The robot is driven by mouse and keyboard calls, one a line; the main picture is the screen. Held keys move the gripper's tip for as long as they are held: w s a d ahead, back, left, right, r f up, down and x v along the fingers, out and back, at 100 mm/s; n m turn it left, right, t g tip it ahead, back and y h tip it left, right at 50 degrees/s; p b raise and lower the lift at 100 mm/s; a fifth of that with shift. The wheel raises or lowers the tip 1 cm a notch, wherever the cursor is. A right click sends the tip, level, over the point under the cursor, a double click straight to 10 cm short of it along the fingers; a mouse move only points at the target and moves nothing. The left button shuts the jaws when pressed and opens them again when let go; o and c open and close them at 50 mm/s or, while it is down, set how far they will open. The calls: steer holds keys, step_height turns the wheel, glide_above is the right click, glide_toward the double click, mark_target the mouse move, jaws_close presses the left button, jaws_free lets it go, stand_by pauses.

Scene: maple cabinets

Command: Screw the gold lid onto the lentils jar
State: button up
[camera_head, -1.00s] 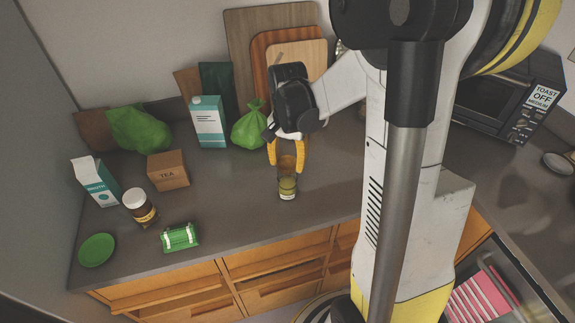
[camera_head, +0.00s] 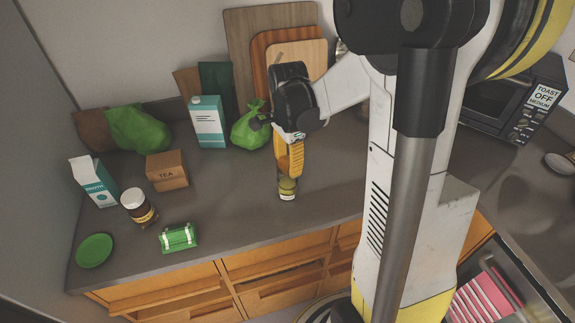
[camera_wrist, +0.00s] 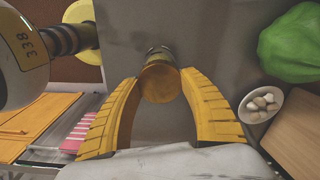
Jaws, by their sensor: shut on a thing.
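The lentils jar (camera_head: 287,187) stands upright on the grey counter, with green contents and a pale label low on its side. In the wrist view, a small part of the jar (camera_wrist: 158,51) shows past the gold lid. The gold lid (camera_wrist: 160,84) sits over the jar's mouth, between my fingertips. My gripper (camera_head: 290,170) points down at the jar's top and is shut on the lid; its yellow fingers also show in the wrist view (camera_wrist: 160,77). The lid hides the seam with the jar, so I cannot tell how tightly it sits.
A brown jar with a white cap (camera_head: 139,208), a tea box (camera_head: 167,171), a green packet (camera_head: 179,238) and a green plate (camera_head: 95,250) are to the left. A carton (camera_head: 208,122) and green bag (camera_head: 250,125) stand behind. The counter beside the jar is clear.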

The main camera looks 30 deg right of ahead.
steer(key=m, duration=0.5)
steer(key=shift+f+m+b, duration=0.15)
steer(key=shift+m+b, duration=0.2)
steer(key=shift+m, duration=0.05)
steer(key=m, duration=0.6)
steer(key=shift+f+b, duration=0.1)
steer(key=shift+b, duration=0.2)
steer(key=shift+c, duration=0.3)
steer(key=o, duration=0.9)
